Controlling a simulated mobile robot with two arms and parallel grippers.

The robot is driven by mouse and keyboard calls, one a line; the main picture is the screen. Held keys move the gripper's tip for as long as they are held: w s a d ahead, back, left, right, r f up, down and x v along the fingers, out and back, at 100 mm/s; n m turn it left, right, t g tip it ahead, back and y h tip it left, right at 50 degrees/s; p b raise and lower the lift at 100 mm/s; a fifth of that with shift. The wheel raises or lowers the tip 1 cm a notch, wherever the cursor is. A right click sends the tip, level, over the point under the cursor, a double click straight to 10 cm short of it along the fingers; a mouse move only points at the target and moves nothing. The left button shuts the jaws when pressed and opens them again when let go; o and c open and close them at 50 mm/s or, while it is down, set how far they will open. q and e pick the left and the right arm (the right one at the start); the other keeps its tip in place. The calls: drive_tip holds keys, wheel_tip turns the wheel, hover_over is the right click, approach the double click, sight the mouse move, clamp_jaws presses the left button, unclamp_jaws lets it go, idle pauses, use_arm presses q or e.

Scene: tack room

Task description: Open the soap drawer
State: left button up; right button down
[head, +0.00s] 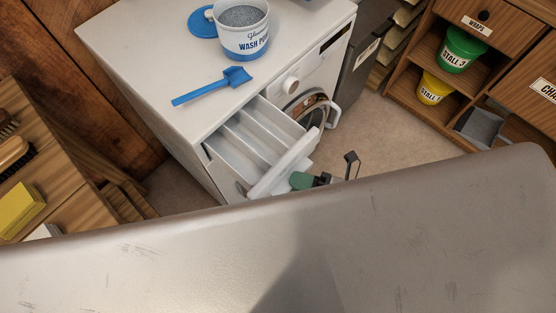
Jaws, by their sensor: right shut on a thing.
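The soap drawer (249,142) is pulled out from the top left of the white washing machine's front (290,88). Its open top shows several long, empty compartments. The white drawer front (285,164) stands well clear of the machine. My right gripper (300,181), with green and black parts showing, is at the outer side of the drawer front. It is shut on the drawer front; the exact grip is partly hidden. My left gripper is not in view.
A wash powder tub (244,42), its blue lid (203,24) and a blue scoop (213,86) lie on the machine's top. The round door (308,108) is below the drawer. A wooden shelf with brushes (14,152) is at left; a cabinet with buckets (460,50) at right.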

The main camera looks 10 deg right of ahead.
drive_tip(key=shift+s+d+f, duration=0.2)
drive_tip(key=shift+s+d, duration=0.3)
drive_tip(key=shift+s, duration=0.25)
drive_tip(key=shift+s+d+f, duration=0.15)
drive_tip(key=shift+s+d, duration=0.3)
drive_tip(key=shift+s, duration=0.25)
drive_tip(key=c, duration=1.1)
unclamp_jaws()
drive_tip(key=shift+o, duration=0.5)
drive_tip(key=shift+w+r, duration=0.1)
drive_tip(key=shift+r, duration=0.05)
drive_tip(key=b+v, duration=0.1)
drive_tip(key=v, duration=0.9)
drive_tip(key=shift+d, duration=0.35)
